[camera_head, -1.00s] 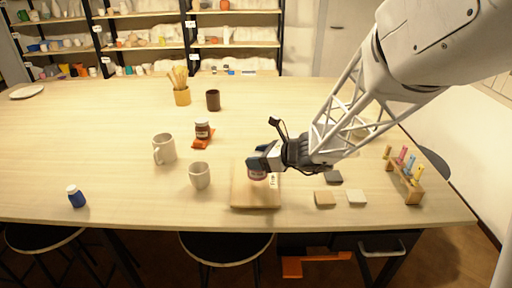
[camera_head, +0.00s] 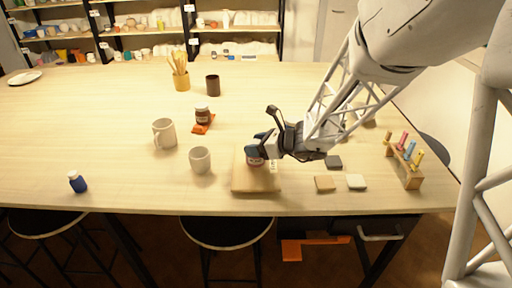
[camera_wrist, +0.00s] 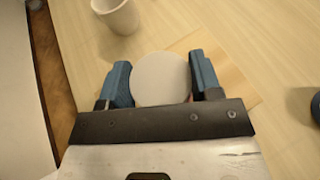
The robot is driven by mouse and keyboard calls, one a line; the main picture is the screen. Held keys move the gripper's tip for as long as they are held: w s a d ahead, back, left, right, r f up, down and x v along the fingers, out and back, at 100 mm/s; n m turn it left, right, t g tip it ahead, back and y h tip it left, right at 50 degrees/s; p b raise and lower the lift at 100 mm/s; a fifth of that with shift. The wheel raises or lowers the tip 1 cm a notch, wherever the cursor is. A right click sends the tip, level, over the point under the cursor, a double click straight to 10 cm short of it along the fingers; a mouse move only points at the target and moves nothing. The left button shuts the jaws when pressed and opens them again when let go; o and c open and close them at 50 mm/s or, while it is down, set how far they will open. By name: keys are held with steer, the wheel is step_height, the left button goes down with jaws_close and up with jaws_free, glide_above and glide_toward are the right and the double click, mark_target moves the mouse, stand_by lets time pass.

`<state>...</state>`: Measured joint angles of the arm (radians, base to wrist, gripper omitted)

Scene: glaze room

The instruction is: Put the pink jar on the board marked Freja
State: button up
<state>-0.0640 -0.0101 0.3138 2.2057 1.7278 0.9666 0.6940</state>
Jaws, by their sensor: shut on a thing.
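The pink jar (camera_head: 255,161) is between the fingers of my gripper (camera_head: 258,151), over the wooden board (camera_head: 250,184). In the wrist view its pale round lid (camera_wrist: 161,78) fills the space between the two blue fingers. My gripper is shut on it. The board also shows in the wrist view (camera_wrist: 237,72), partly behind the jar and a finger. A small white label (camera_head: 273,166) is on the board; its writing is too small to read. I cannot tell whether the jar's base touches the board.
A pale cup (camera_head: 200,160) stands close left of the board, with a mug (camera_head: 164,133) beyond it. A brown jar (camera_head: 202,115) sits on an orange piece behind. Tiles (camera_head: 325,184) and a rack of coloured vials (camera_head: 404,160) are to the right. The front left table is mostly clear.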

steer(key=shift+f, duration=0.45)
steer(key=shift+f, duration=0.15)
steer(key=o, duration=1.2)
steer(key=shift+o, duration=0.2)
steer(key=shift+v, duration=0.8)
steer(key=v, duration=1)
steer(key=shift+d+r, duration=0.15)
steer(key=shift+r, duration=0.15)
